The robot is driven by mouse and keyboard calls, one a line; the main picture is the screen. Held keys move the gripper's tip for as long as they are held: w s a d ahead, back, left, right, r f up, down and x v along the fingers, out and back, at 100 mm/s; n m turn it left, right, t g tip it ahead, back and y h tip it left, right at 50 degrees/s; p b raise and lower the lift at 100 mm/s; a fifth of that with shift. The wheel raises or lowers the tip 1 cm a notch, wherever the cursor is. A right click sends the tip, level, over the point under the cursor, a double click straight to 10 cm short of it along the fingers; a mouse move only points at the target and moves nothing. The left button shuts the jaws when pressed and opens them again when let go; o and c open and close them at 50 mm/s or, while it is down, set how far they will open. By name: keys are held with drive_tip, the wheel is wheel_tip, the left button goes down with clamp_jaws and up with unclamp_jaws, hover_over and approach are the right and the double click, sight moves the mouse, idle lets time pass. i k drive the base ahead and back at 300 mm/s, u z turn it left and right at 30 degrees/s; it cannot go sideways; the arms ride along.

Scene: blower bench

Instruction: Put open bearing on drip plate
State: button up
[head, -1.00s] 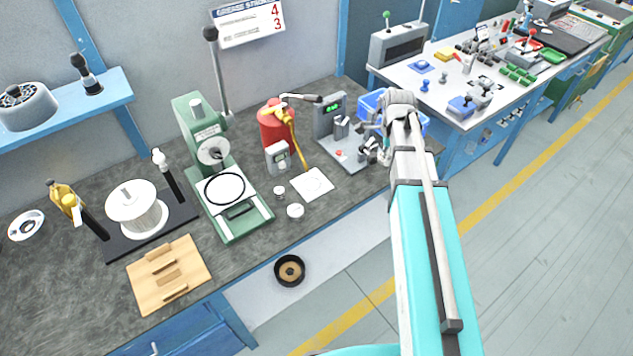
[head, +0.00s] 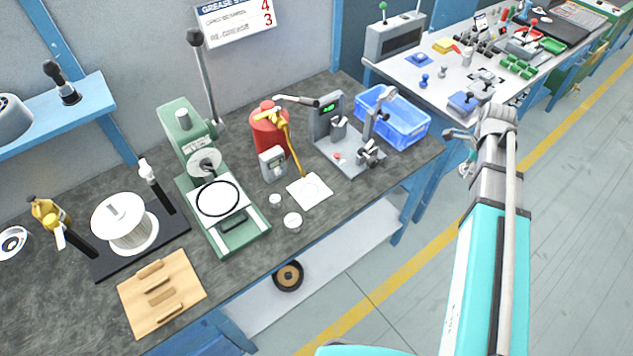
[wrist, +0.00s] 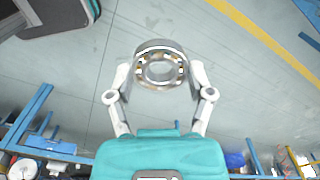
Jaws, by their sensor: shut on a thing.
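In the wrist view, a metal bearing (wrist: 160,72) with its balls showing in an open ring sits between the two fingers of my gripper (wrist: 161,84), which is shut on it. In the head view my gripper (head: 464,152) is past the right end of the bench, above the floor; the bearing is mostly hidden there. A flat white square plate (head: 322,188) with a faint ring on it lies on the bench near the front edge, well left of my gripper; it looks like the drip plate.
Near the plate stand a red pot (head: 268,137) with a yellow hose, a grey fixture (head: 350,160) and two small white tubs. A blue crate (head: 410,133) sits at the bench's right end. A green press (head: 240,232) stands left. A second table (head: 440,75) is behind right.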

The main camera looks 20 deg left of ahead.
sight(310, 191)
drive_tip(key=z, duration=0.35)
drive_tip(key=k, duration=0.6)
drive_tip(key=u, duration=0.55)
drive_tip(key=k, duration=0.7)
drive_tip(key=u, duration=0.75)
drive_tip(key=i, duration=1.1)
drive_tip(key=z, duration=0.25)
